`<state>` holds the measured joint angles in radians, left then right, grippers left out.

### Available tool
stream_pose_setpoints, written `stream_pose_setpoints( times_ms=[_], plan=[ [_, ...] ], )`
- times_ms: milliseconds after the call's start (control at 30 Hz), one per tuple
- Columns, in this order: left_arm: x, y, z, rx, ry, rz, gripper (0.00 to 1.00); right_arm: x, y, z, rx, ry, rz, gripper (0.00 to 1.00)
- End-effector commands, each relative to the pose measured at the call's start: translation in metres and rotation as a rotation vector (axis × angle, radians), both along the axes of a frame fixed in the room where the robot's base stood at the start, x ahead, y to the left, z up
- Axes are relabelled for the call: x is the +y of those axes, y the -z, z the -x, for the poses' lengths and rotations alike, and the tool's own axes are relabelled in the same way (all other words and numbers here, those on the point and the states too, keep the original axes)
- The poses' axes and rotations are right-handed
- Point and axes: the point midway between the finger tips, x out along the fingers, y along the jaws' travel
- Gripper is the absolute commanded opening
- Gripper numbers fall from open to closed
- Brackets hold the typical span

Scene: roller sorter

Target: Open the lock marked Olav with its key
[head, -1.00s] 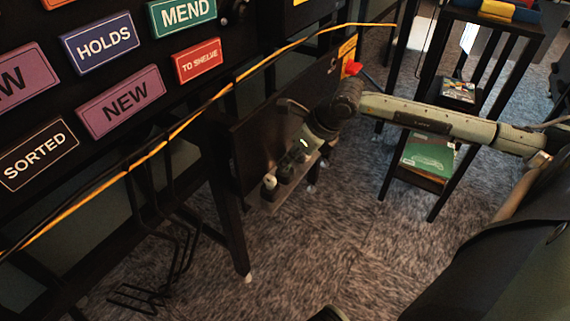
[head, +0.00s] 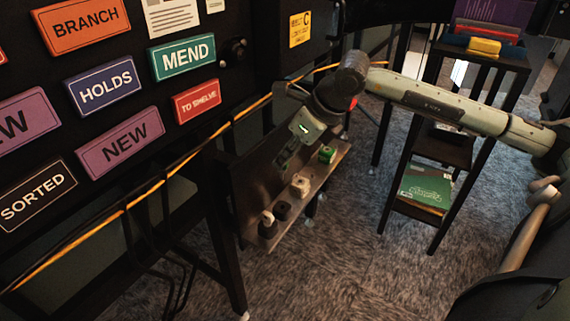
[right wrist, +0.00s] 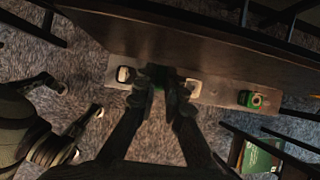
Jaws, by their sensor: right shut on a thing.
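My right gripper (head: 285,164) is above a narrow wooden ledge (head: 336,160) and points down. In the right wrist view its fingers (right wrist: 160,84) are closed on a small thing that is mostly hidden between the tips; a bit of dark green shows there. On the ledge are a green block (head: 326,154), also in the right wrist view (right wrist: 253,100), a white piece (head: 300,185), a dark piece (head: 283,210) and a pale-topped piece (head: 267,222). I cannot tell which are locks or keys, and no Olav mark is readable.
A dark vertical panel (head: 250,165) backs the ledge. A yellow cable (head: 150,188) runs in front of the sign board at the left. A dark shelf stand (head: 437,150) with a green box (head: 426,186) stands at the right. Carpet between is clear.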

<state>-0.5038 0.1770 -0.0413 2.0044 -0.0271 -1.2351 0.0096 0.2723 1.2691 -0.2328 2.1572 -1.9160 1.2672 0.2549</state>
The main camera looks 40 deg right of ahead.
Motion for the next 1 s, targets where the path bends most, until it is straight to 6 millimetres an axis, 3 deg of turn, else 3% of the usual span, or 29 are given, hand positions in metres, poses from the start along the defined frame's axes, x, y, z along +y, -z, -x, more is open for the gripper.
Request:
stream_pose_setpoints(
  times_ms=[500,1000],
  plan=[
    [-0.001,-0.016,-0.001,-0.001,0.000,0.001,0.61,0.000,-0.032,0.000,-0.001,0.000,0.001,0.00],
    [-0.001,-0.011,0.000,0.002,0.000,0.003,0.61,0.001,-0.031,0.000,-0.002,-0.003,-0.001,0.00]
  ],
)
